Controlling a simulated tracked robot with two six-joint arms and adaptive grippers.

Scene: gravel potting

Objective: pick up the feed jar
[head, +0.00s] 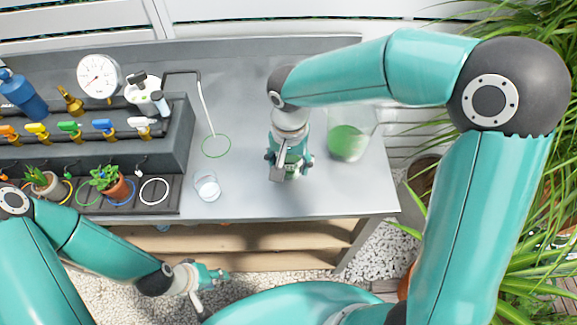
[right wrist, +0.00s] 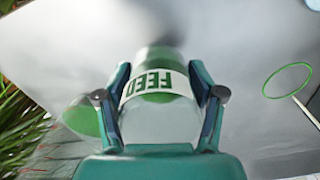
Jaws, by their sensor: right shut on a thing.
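The feed jar (right wrist: 158,115) is a clear jar with a white band marked FEED in green letters and green contents. It stands between the two fingers of my right gripper (right wrist: 160,100), which are shut on its sides. In the head view my right gripper (head: 289,165) points down over the right part of the grey bench and hides the jar. I cannot tell whether the jar touches the bench. My left gripper (head: 210,284) is low in front of the bench, away from the jar, and its finger opening is unclear.
A clear vessel with green contents (head: 347,142) stands close to the right of my right gripper. An empty glass (head: 207,187) stands left of it near the front edge. A green ring (head: 216,146) lies under a thin spout. Valves, a gauge (head: 98,76) and potted plants fill the left.

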